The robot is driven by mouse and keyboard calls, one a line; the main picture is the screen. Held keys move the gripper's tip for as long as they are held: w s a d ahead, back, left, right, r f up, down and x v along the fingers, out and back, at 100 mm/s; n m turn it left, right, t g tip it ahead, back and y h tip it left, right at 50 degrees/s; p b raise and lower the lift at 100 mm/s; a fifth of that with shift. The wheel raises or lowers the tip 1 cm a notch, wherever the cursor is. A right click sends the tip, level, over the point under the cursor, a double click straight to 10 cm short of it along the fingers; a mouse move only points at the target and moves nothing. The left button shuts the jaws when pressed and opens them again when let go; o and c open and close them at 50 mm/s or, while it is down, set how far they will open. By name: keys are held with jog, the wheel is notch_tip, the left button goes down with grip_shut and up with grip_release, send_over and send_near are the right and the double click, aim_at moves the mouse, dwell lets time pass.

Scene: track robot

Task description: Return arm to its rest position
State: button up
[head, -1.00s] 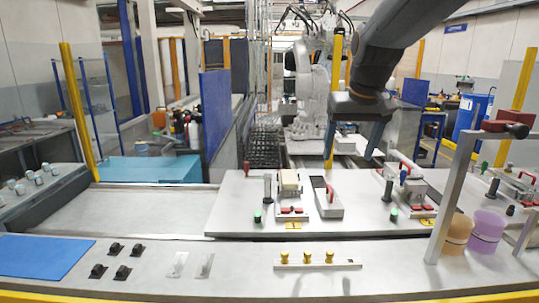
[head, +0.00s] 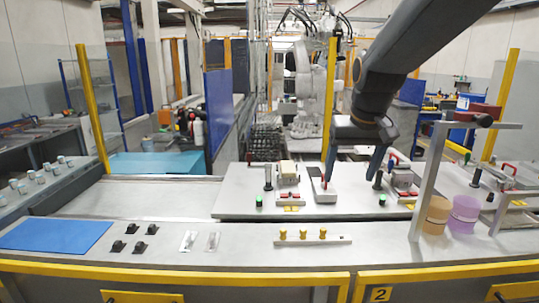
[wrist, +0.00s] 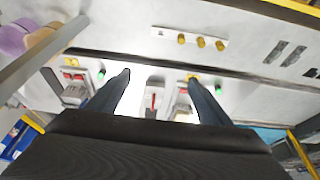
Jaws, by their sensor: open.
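My gripper (head: 351,182) hangs from my dark arm at the right of centre in the head view. Its two blue-grey fingers point down and stand wide apart with nothing between them. It is above the grey worktop (head: 235,205) that carries the fixtures, near a grey block with a red handle (head: 321,186). In the wrist view the fingers (wrist: 160,78) also show spread apart, with the grey block and its red handle beyond them.
A grey post frame (head: 420,180) stands to the right, beside orange (head: 434,215) and purple (head: 464,216) cups. A rail with yellow knobs (head: 312,238), black parts (head: 130,238) and a blue mat (head: 55,235) lie on the front bench.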

jog(key=shift+g, duration=0.8)
jog(key=s+f, duration=0.5)
jog(key=f, duration=0.1)
jog(key=s+f, duration=0.5)
jog(key=f, duration=0.1)
jog(key=s+f, duration=0.5)
jog(key=shift+s+f, duration=0.25)
jog(key=shift+f, duration=0.15)
notch_tip(320, 180, down, 12)
jog(key=s+g+b, duration=0.1)
jog(key=g+b, duration=0.1)
jog(key=b, duration=0.8)
jog(key=shift+s, duration=0.2)
